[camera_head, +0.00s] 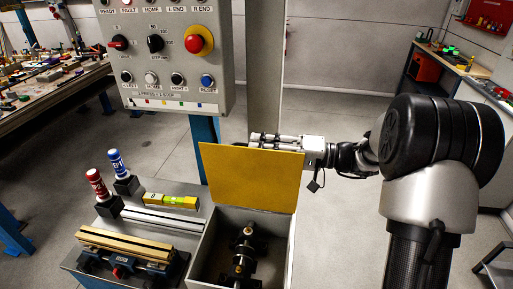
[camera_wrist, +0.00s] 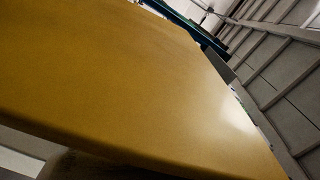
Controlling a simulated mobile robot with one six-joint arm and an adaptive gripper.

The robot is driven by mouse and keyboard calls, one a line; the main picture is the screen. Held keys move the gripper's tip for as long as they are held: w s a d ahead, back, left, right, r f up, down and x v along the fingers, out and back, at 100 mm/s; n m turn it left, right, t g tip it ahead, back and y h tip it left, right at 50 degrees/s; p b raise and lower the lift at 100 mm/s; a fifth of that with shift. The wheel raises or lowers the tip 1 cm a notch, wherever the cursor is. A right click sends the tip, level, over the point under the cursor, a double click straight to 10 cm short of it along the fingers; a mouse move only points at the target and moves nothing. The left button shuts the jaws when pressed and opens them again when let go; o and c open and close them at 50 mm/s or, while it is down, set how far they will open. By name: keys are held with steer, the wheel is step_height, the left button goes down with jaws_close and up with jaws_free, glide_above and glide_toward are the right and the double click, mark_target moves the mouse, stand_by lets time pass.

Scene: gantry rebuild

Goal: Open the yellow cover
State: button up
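The yellow cover (camera_head: 250,178) stands raised at the back edge of a grey box (camera_head: 199,250), with the box's inside open to view. Dark fittings with brass-coloured knobs show inside the box. My gripper (camera_head: 262,140) is at the cover's top edge, behind it, with its lower part hidden by the cover. I cannot tell whether it touches the cover. In the wrist view the yellow cover (camera_wrist: 110,85) fills most of the picture, very close, and no fingers show clearly.
A grey control panel (camera_head: 170,55) with buttons and a red knob hangs at upper left. Left of the box, a bench top holds a red marker (camera_head: 97,183), a blue marker (camera_head: 117,162), a yellow level (camera_head: 171,200) and a vise (camera_head: 125,262). Open floor lies behind.

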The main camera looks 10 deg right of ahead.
steer(key=v, duration=1)
steer(key=shift+d, duration=0.3)
steer(key=shift+s+d, duration=0.1)
steer(key=p+v, duration=0.5)
steer(key=v, duration=1.2)
steer(key=shift+d+r, duration=0.25)
stand_by(0.6)
steer(key=shift+s+d+p, duration=0.15)
steer(key=shift+d+p, duration=0.2)
steer(key=shift+p, duration=0.8)
steer(key=p, duration=0.1)
steer(key=d+p, duration=0.1)
steer(key=p, duration=0.1)
steer(key=shift+s+d, duration=0.15)
steer(key=shift+s, duration=0.1)
steer(key=shift+d+f+p, duration=0.1)
steer(key=shift+f+p, duration=0.05)
steer(key=shift+p, duration=0.15)
